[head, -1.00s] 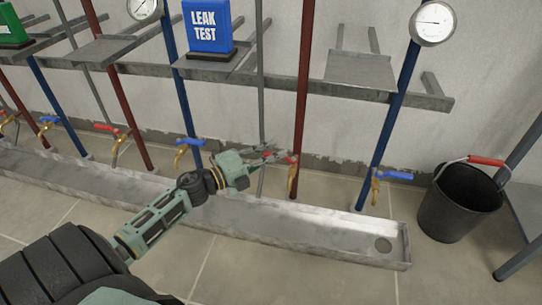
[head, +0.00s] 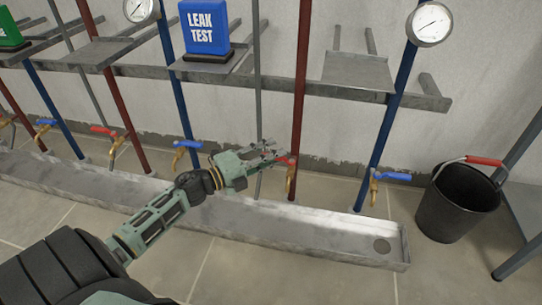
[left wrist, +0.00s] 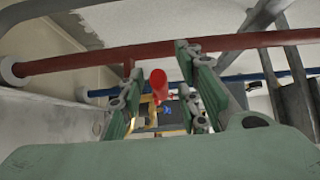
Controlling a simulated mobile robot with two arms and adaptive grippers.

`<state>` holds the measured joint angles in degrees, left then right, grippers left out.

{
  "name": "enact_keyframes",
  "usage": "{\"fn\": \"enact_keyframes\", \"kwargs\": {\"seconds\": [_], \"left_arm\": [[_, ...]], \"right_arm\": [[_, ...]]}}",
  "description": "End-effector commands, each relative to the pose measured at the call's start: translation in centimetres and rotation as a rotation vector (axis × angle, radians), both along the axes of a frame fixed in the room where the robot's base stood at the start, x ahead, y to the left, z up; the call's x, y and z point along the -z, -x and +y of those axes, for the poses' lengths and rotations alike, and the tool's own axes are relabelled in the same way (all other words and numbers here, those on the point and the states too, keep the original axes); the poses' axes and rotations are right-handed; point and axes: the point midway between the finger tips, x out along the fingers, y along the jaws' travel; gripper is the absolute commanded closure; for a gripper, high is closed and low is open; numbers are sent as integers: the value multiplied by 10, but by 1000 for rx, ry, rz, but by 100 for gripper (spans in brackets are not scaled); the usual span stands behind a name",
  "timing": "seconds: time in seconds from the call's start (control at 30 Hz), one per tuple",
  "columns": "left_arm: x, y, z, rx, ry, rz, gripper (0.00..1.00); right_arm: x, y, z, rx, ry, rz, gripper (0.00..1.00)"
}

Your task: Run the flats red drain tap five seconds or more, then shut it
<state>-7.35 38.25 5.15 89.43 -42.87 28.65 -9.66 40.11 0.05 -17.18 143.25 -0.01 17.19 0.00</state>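A brass tap with a red handle (head: 286,160) sits low on a red pipe (head: 300,90), above the long metal trough (head: 330,238). My left gripper (head: 270,152) is at this red handle. In the left wrist view the gripper (left wrist: 165,95) is open, with the red handle (left wrist: 159,84) showing between its two fingers. I cannot tell whether the fingers touch it. No water shows under this tap. Another red-handled tap (head: 104,131) is further left. No labels naming the taps can be read. My right gripper is not in view.
Blue-handled taps stand either side, one on the right (head: 392,176) and one on the left (head: 187,144). A blue LEAK TEST sign (head: 206,28) and gauges are above. A black bucket (head: 455,205) stands right of the trough. The floor in front is clear.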

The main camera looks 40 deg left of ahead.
Motion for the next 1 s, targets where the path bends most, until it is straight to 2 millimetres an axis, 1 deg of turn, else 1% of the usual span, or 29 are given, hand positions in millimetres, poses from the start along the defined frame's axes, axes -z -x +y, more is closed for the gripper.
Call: {"fn": "enact_keyframes", "kwargs": {"seconds": [0.17,0.27,0.37,0.6,0.7,0.83,1.0], "left_arm": [[0,3,1,0,1,1,69],[2,13,5,0,3,3,69],[1,27,12,0,1,4,69],[2,71,31,-1,1,4,69],[1,86,38,0,0,4,69],[1,101,44,0,1,3,69],[0,109,48,2,0,0,69]], "right_arm": [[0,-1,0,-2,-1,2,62],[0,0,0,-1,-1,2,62],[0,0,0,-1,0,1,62],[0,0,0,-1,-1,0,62],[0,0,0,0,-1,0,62],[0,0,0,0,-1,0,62],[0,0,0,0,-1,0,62]]}}
